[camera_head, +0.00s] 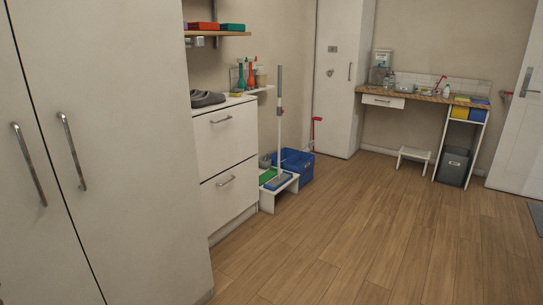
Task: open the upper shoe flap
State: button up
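A white shoe cabinet with two flaps stands in the left middle of the head view, just past a tall cupboard. Its upper shoe flap (226,133) is shut and has a metal bar handle (221,119) near its top edge. The lower flap (230,190) is also shut and has a similar handle. A pair of grey shoes (206,98) sits on top of the cabinet. My gripper is not in view.
The tall white cupboard (130,150) with two long handles fills the left foreground. A blue crate (298,168) and a mop (279,120) stand past the shoe cabinet. A desk (420,96) is at the back. The wooden floor (370,230) in front is clear.

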aim_at(225, 138)
jog(key=i, duration=2.35)
jog(key=i+j, duration=0.75)
jog(key=j+u, duration=0.05)
jog(key=j, duration=0.05)
